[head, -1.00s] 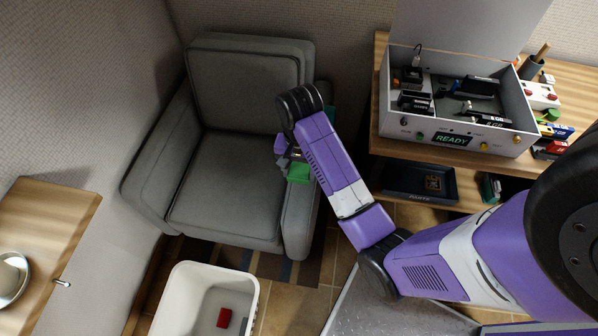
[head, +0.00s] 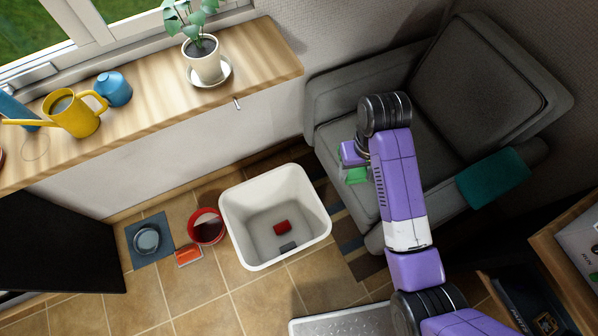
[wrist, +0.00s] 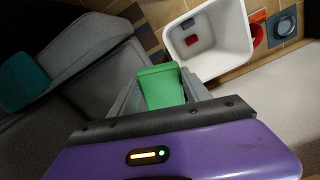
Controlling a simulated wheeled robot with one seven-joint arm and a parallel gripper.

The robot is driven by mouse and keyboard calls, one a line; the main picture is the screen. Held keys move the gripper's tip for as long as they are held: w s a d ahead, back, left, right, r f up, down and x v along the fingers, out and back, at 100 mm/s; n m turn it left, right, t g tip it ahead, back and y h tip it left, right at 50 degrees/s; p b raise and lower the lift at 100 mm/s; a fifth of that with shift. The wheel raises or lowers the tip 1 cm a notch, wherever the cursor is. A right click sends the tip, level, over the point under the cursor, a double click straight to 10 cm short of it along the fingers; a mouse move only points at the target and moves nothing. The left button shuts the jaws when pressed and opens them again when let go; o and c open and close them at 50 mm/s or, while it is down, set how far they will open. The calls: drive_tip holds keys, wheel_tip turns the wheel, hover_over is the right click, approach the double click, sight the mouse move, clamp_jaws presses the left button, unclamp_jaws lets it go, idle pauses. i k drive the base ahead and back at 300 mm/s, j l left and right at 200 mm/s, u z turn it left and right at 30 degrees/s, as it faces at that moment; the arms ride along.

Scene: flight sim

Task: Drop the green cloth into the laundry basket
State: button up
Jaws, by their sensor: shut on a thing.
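My gripper (head: 349,168) is shut on the green cloth (head: 357,176), and it is above the front edge of the grey armchair. In the wrist view the cloth (wrist: 161,86) hangs between the fingers of my gripper (wrist: 160,92). The laundry basket (head: 318,213) is a white open bin on the floor, to the left of and below my gripper in the head view. A red block (head: 282,227) and a dark grey block (head: 288,246) lie in it. The basket (wrist: 179,48) also shows beyond the cloth in the wrist view.
A grey armchair (head: 425,160) with a teal cloth (head: 493,178) on its armrest stands on the right. A red bucket (head: 207,226), an orange item (head: 188,254) and a bowl on a mat (head: 150,258) are left of the basket. A wooden sill (head: 150,100) runs above.

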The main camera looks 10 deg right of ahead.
sight(285, 241)
drive_tip(key=i+u, duration=0.1)
drive_tip(key=u, duration=0.25)
drive_tip(key=i+u, duration=0.1)
drive_tip(key=u, duration=0.25)
drive_tip(key=i+u, duration=0.15)
drive_tip(key=u, duration=0.25)
drive_tip(key=i+l, duration=0.1)
